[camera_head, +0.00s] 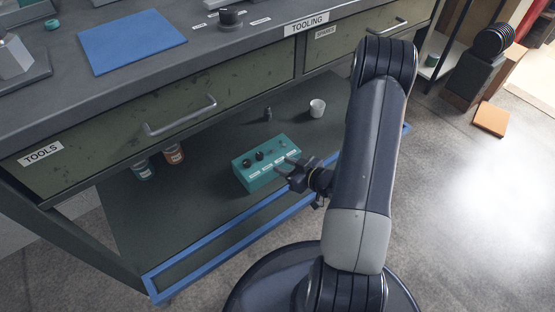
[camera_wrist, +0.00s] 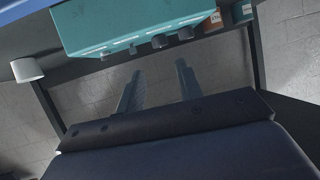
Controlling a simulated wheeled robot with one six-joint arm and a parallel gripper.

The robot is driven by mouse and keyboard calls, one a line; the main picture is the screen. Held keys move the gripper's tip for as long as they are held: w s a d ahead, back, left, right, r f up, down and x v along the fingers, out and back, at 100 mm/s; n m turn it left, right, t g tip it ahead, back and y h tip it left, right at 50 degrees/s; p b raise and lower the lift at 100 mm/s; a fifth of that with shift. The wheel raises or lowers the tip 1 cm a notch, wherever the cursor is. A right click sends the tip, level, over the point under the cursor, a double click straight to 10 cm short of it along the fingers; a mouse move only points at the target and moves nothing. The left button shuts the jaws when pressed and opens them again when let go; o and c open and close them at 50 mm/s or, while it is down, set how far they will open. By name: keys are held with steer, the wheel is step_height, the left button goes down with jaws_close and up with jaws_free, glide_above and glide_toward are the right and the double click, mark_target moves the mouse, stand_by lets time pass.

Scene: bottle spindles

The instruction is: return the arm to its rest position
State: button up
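My arm reaches from the lower right over the lower shelf (camera_head: 160,208) of the workbench. My gripper (camera_head: 283,169) is at the right end of a teal box (camera_head: 252,178) with dark knobs and white labels. In the head view the fingers overlap the box's edge; I cannot tell whether they touch it. In the wrist view my gripper (camera_wrist: 158,74) shows two fingers apart with nothing between them. The teal box (camera_wrist: 130,25) fills the top of that view, beyond the fingertips.
A white cup (camera_head: 317,108) and a small dark piece (camera_head: 267,114) stand behind the box. Two labelled bottles, green (camera_head: 144,171) and orange (camera_head: 173,155), stand at left. The drawers (camera_head: 135,135) and worktop overhang the shelf. Open floor (camera_head: 465,215) lies at right.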

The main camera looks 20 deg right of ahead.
mark_target(262, 156)
steer(key=shift+s+d+r, duration=0.1)
steer(key=shift+s+r, duration=0.05)
steer(key=shift+s, duration=0.15)
steer(key=b+x, duration=0.3)
steer(key=x, duration=0.7)
steer(key=shift+w+b, duration=0.15)
steer(key=shift+b, duration=0.2)
steer(key=shift+w+f, duration=0.25)
steer(key=shift+r+h, duration=0.1)
steer(key=shift+h, duration=0.2)
